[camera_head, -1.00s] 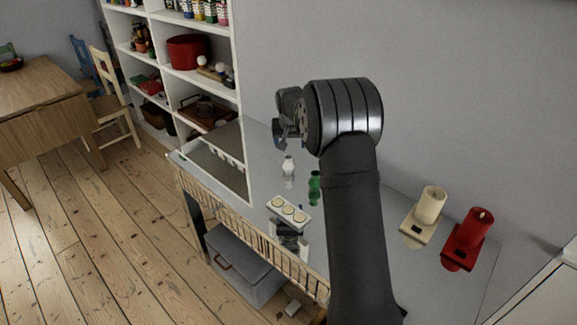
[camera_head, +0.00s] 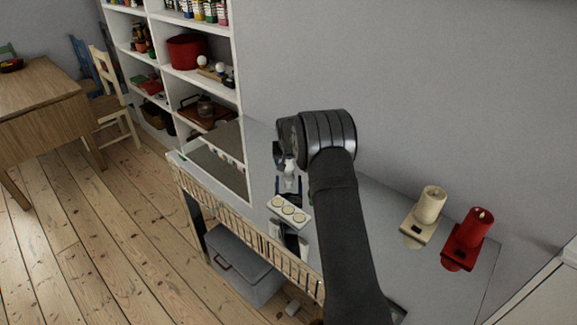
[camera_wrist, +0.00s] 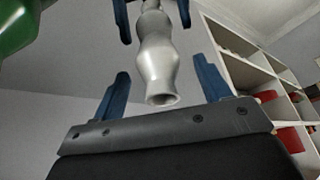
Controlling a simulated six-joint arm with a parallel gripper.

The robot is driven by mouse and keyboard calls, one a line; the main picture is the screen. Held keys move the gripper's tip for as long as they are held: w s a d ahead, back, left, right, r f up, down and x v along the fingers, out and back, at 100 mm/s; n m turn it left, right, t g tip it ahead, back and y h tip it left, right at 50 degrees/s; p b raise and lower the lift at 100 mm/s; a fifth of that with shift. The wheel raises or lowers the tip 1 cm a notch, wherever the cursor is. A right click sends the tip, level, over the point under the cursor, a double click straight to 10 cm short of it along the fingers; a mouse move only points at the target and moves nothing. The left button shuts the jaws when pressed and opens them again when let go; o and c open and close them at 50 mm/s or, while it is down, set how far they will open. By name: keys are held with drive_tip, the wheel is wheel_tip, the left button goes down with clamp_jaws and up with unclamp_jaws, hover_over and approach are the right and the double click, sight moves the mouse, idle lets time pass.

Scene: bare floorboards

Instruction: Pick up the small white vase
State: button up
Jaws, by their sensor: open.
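The small white vase (camera_head: 290,167) stands on the glossy grey tabletop (camera_head: 258,150), partly overlapped by my gripper in the head view. In the wrist view the vase (camera_wrist: 158,65) has its open mouth toward the palm and lies between the two blue fingers. My gripper (camera_wrist: 163,86) is open, with a visible gap on both sides of the vase. Contact with the vase does not show. The tabletop mirrors the vase and fingers.
A green vase (camera_wrist: 15,25) is close beside, mostly hidden behind my arm in the head view. A shelf unit (camera_head: 190,75) is behind left.

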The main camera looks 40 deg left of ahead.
drive_tip(key=c, duration=1.1)
drive_tip(key=shift+c, duration=0.2)
drive_tip(key=shift+r, duration=0.55)
drive_tip(key=r, duration=0.3)
drive_tip(key=shift+w+d+r, duration=0.2)
drive_tip(key=shift+d+r, duration=0.15)
drive_tip(key=shift+d, duration=0.05)
drive_tip(key=w+d+r, duration=0.3)
drive_tip(key=d+r, duration=0.3)
drive_tip(key=d, duration=0.4)
drive_tip(key=shift+w+d, duration=0.15)
